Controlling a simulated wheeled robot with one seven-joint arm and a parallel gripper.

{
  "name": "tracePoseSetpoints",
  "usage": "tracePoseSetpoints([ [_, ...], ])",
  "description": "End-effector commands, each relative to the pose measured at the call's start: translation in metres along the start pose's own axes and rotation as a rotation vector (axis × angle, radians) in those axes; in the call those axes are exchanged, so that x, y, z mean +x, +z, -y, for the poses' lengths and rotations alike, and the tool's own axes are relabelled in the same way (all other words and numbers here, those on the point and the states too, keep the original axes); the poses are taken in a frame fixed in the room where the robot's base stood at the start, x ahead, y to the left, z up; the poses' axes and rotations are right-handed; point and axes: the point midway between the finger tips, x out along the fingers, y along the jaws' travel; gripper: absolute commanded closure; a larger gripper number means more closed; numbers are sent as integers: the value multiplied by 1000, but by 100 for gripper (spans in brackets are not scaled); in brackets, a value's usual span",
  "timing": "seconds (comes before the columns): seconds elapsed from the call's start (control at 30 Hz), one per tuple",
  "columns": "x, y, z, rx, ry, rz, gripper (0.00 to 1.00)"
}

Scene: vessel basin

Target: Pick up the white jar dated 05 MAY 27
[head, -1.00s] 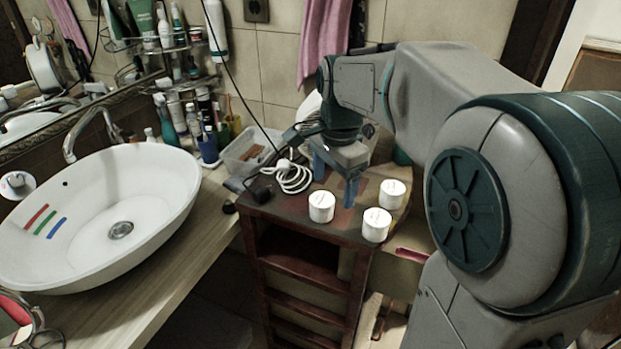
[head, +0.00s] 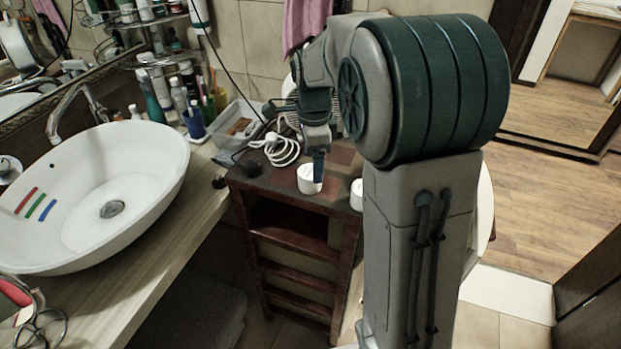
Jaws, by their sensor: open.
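A white jar (head: 308,181) stands on the top of the small dark-red wooden cabinet (head: 285,190). My gripper (head: 318,165) is open and points down right at this jar; one blue finger shows in front of its top. I cannot tell whether the finger touches it or whether the jar is between the fingers. A second white jar (head: 357,196) stands to the right, partly behind my arm. A third jar is hidden from view. The dates on the jars are too small to read.
A coiled white cable (head: 281,150) lies on the cabinet left of my gripper, by a clear plastic box (head: 236,128). A white basin (head: 105,190) and several bottles stand on the counter at the left. Wooden floor is clear at the right.

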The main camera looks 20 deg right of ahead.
Motion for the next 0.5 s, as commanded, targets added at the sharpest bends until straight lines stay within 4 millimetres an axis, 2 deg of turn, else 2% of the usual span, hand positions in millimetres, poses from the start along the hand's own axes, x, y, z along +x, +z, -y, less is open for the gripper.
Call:
tracePoseSetpoints([
  [0.3, 42, 7, 0, 1, 4, 0, 24],
  [0.5, 51, 7, 0, 0, 1, 0, 24],
])
